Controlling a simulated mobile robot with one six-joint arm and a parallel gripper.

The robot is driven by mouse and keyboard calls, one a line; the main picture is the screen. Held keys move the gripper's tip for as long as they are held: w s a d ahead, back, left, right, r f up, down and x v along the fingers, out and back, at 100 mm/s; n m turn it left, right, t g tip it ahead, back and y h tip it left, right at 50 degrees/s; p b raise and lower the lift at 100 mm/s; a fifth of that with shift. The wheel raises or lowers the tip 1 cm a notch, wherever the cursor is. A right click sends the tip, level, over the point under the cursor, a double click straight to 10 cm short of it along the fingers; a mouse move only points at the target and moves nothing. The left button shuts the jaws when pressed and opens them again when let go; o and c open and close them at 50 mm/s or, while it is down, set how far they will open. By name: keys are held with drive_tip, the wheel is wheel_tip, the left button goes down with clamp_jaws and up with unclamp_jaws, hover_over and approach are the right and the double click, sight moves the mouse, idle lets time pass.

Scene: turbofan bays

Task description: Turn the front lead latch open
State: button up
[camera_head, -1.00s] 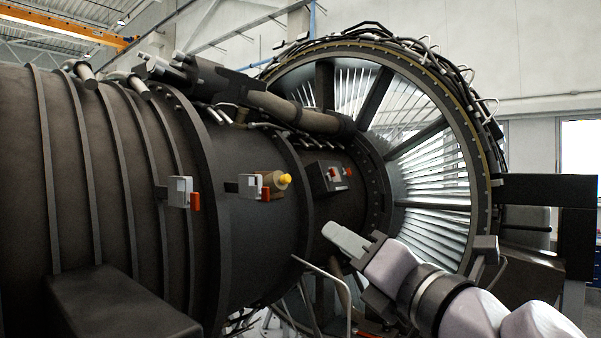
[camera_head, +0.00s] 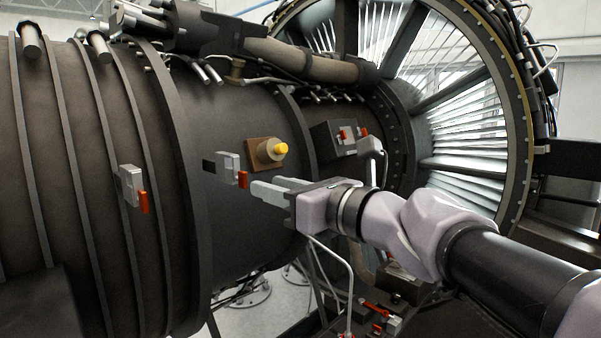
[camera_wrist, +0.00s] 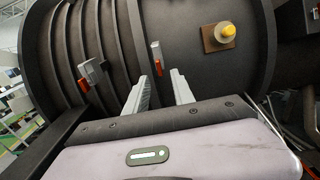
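Two latches with grey bodies and red handles sit on the dark engine casing (camera_head: 245,225). The right one (camera_head: 228,165) has its red handle (camera_head: 243,180) hanging down, just left of my gripper (camera_head: 268,188). The left one (camera_head: 130,184) is further left, past a flange. I cannot tell from markings which is the front lead latch. In the wrist view my gripper (camera_wrist: 160,84) is open, with two pale fingers apart and nothing between them. The right latch's red handle (camera_wrist: 157,58) shows beyond the gap, apart from the fingertips. The left latch (camera_wrist: 92,70) shows further off.
A yellow-tipped knob on a brown plate (camera_head: 267,152) is just above and right of the right latch. A dark box with red parts (camera_head: 340,140) and a grey lever (camera_head: 371,148) are further right. The fan (camera_head: 460,130) stands at the right. A thin bent pipe (camera_head: 346,270) runs below my arm.

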sight(246, 179)
drive_tip(key=p+x, duration=0.1)
drive_tip(key=x, duration=0.5)
drive_tip(key=shift+a+r, duration=0.1)
drive_tip(key=shift+a, duration=0.15)
drive_tip(key=shift+w+a, duration=0.15)
drive_tip(key=shift+w, duration=0.2)
drive_tip(key=shift+s, duration=0.15)
clamp_jaws()
